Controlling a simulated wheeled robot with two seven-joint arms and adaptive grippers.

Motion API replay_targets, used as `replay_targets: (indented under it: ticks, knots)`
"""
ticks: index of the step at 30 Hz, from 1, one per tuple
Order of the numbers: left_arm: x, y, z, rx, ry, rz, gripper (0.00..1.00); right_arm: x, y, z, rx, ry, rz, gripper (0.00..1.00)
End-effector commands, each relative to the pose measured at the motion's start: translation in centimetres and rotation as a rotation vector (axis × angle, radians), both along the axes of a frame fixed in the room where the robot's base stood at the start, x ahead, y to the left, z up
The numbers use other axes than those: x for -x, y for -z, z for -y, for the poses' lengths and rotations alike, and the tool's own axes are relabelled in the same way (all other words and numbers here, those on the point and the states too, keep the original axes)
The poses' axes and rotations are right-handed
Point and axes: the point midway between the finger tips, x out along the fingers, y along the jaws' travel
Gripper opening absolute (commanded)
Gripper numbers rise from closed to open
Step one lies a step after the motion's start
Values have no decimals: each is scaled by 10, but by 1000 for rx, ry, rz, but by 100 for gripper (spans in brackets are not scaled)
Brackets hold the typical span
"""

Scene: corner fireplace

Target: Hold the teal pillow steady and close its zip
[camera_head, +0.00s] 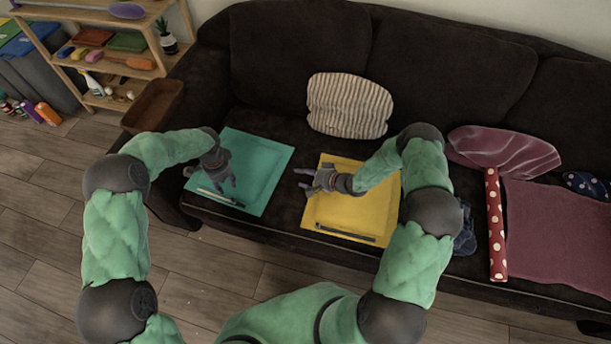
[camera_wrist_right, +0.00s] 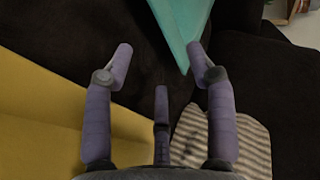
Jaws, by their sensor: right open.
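The teal pillow (camera_head: 262,172) lies flat on the dark sofa seat, its zip (camera_head: 222,198) a dark strip along the front edge with a pale part at its left. My left gripper (camera_head: 221,183) is over the pillow's left part, just behind the zip; whether it touches or grips the fabric is unclear. My right gripper (camera_head: 302,179) is open and empty beside the yellow pillow's left edge, apart from the teal pillow. In the right wrist view a corner of the teal pillow (camera_wrist_right: 182,28) shows beyond the spread fingers (camera_wrist_right: 162,62).
A yellow pillow (camera_head: 345,212) with its own dark strip lies to the right. A striped cushion (camera_head: 348,105) leans on the backrest. A red dotted roll (camera_head: 495,225) and maroon cloth (camera_head: 560,235) lie further right. A brown tray (camera_head: 153,104) rests on the left armrest.

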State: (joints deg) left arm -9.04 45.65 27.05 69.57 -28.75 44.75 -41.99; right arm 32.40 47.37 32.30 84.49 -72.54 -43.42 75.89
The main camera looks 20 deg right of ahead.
Motion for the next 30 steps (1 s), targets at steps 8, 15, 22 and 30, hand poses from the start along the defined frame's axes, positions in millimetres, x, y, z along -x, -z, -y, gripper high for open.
replay_targets:
  ticks: [8, 15, 22, 30]
  knots:
    - [0, 0, 0, 0, 0, 0, 39, -16, 11, -12, -6, -4, 1, 56]
    - [0, 0, 0, 0, 0, 0, 39, -44, 31, -34, -5, -5, 2, 56]
    - [0, 0, 0, 0, 0, 0, 39, -65, 46, -50, -5, -2, 1, 56]
    - [0, 0, 0, 0, 0, 0, 39, -75, 51, -57, -5, -1, 2, 56]
